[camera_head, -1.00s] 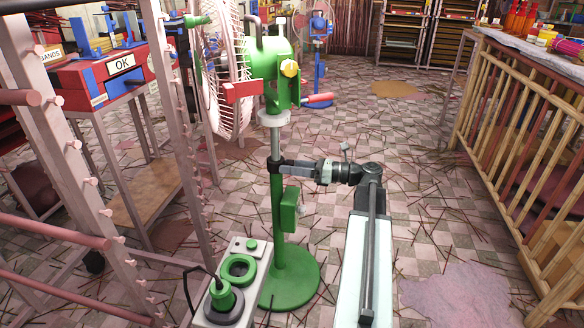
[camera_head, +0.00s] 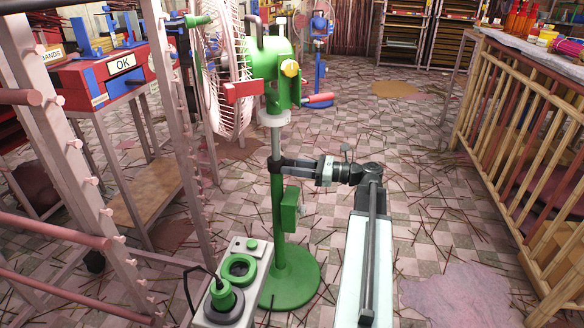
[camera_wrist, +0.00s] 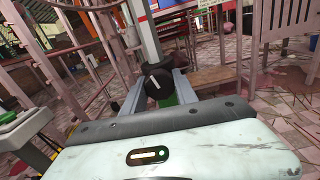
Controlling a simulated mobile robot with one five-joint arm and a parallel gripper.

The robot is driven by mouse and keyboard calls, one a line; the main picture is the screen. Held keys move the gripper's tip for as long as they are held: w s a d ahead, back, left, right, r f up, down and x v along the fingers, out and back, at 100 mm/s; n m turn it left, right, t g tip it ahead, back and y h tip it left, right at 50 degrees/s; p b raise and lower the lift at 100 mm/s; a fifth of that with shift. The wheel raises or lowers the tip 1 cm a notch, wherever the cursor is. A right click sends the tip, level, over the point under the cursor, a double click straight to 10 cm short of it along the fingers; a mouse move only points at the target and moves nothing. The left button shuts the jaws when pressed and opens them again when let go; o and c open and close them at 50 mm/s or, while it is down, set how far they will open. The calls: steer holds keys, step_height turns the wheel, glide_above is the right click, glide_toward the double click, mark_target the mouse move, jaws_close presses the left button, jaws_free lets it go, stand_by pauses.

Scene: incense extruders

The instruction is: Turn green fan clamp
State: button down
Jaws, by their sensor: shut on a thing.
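The green fan (camera_head: 270,65) stands upright on a round green base (camera_head: 292,282). Its grey inner pole (camera_head: 275,142) rises from a green lower tube. The dark fan clamp (camera_head: 275,165) sits around the pole where the two meet. My gripper (camera_head: 285,163) reaches in from the right and is shut on the clamp's knob. In the wrist view the clamp knob (camera_wrist: 158,84), black with a white mark, sits between the two grey fingers of my gripper (camera_wrist: 158,78). The head view hides most of the fingertips' contact.
A green box (camera_head: 290,208) hangs on the lower tube below my arm. A grey control box (camera_head: 232,290) with green parts stands left of the base. A pink rack (camera_head: 120,240) fills the left and a wooden rack (camera_head: 530,150) the right. Thin sticks litter the tiled floor.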

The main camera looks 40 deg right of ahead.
steer(key=shift+n, duration=1.3)
steer(key=c, duration=1)
jaws_free()
steer(key=shift+o, duration=0.2)
steer(key=v, duration=0.7)
steer(key=shift+s+d, duration=0.25)
steer(key=shift+s, duration=0.05)
